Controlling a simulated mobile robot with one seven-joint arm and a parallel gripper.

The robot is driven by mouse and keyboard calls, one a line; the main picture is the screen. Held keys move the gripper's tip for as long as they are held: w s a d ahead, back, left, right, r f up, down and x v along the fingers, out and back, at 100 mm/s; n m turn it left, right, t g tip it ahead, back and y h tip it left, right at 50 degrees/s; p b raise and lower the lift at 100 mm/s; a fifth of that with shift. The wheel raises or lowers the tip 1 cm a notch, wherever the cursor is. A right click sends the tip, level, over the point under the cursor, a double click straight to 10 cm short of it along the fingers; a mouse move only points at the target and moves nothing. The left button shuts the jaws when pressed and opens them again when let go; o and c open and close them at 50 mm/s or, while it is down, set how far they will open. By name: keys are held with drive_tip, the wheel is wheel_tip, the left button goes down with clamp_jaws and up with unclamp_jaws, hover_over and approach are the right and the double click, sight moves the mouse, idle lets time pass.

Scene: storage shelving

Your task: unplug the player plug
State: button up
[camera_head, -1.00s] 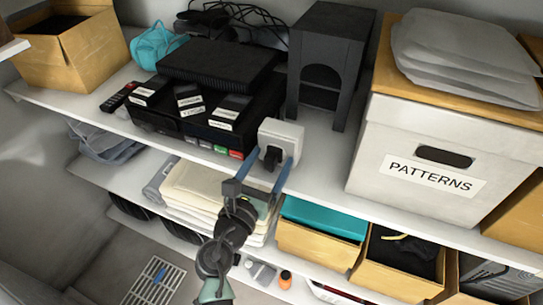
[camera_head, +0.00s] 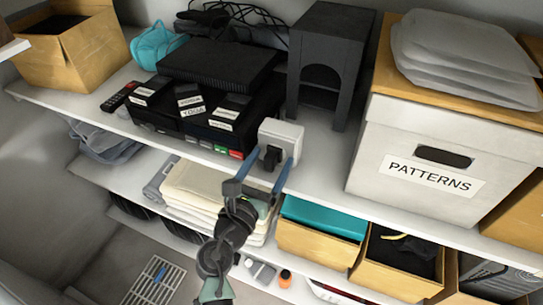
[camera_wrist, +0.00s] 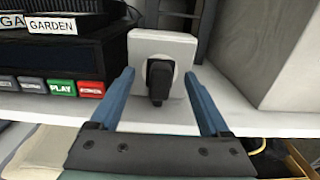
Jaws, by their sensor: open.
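The player plug (camera_head: 271,157) is a black plug seated in the face of a white socket box (camera_head: 284,134) at the shelf's front edge. In the wrist view the plug (camera_wrist: 159,81) stands out from the round recess of the socket box (camera_wrist: 172,45). My gripper (camera_head: 277,168) is open, with one blue finger on each side of the plug. In the wrist view my gripper (camera_wrist: 156,92) shows gaps between both fingers and the plug. Whether the fingertips touch the socket box cannot be told.
A black player (camera_head: 185,125) with labelled tapes on top stands to the left. A black speaker-like stand (camera_head: 330,60) is behind to the right. A white box marked PATTERNS (camera_head: 425,165) stands further right. Folded cloths (camera_head: 195,190) and drawers lie on the shelf below.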

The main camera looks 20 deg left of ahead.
sight(268, 166)
idle(0.4)
clamp_jaws()
idle(0.4)
drive_tip(key=shift+s, duration=0.15)
drive_tip(key=shift+s+a+p, duration=0.1)
drive_tip(key=shift+s+p, duration=0.3)
drive_tip(key=shift+s, duration=2.45)
drive_tip(key=d+p, duration=0.2)
drive_tip(key=d, duration=0.7)
drive_tip(key=shift+s+d, duration=0.15)
drive_tip(key=shift+d, duration=0.1)
